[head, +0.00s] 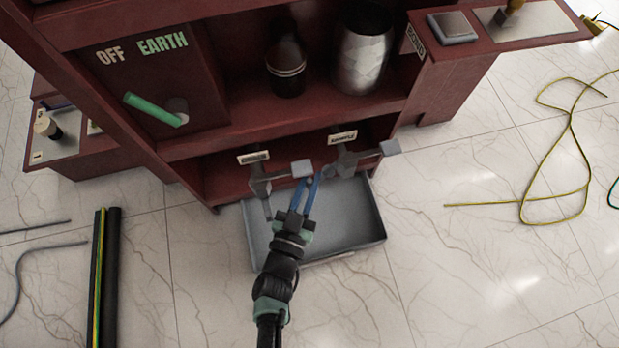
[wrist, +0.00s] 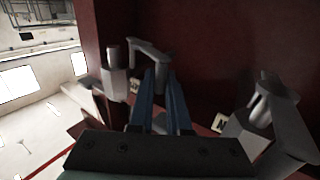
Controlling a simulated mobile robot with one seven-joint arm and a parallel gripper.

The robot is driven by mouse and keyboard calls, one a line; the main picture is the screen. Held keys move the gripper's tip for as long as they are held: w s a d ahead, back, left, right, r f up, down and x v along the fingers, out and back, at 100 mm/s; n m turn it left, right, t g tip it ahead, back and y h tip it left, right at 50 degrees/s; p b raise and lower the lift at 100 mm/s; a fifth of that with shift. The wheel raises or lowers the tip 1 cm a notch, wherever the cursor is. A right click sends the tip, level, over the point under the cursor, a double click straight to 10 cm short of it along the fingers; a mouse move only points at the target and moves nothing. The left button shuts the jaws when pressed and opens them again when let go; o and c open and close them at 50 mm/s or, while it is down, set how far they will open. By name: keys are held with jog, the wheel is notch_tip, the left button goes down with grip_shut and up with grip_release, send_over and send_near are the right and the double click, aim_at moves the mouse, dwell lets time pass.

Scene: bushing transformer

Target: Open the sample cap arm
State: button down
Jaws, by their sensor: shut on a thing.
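Two grey fittings with cap arms hang at the low front of the dark red cabinet, each under a small pale label. The label over the right fitting (head: 345,160) may read "SAMPLE"; the left one's label is too blurred to read. In the wrist view the fingertips (wrist: 161,78) meet this grey arm (wrist: 148,50).
A grey tray (head: 365,215) lies on the floor under the fittings and my gripper. The cabinet (head: 225,95) stands close behind, with a green handle (head: 152,109) and a metal pot (head: 362,60). Yellow-green cable (head: 525,205) lies at right; the floor between is clear.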

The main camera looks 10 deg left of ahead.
jog(key=c, duration=0.9)
grip_release()
jog(key=shift+o, duration=0.2)
jog(key=s+a+p, duration=0.2)
jog(key=s+p, duration=0.2)
jog(key=s, duration=0.8)
jog(key=shift+s, duration=0.4)
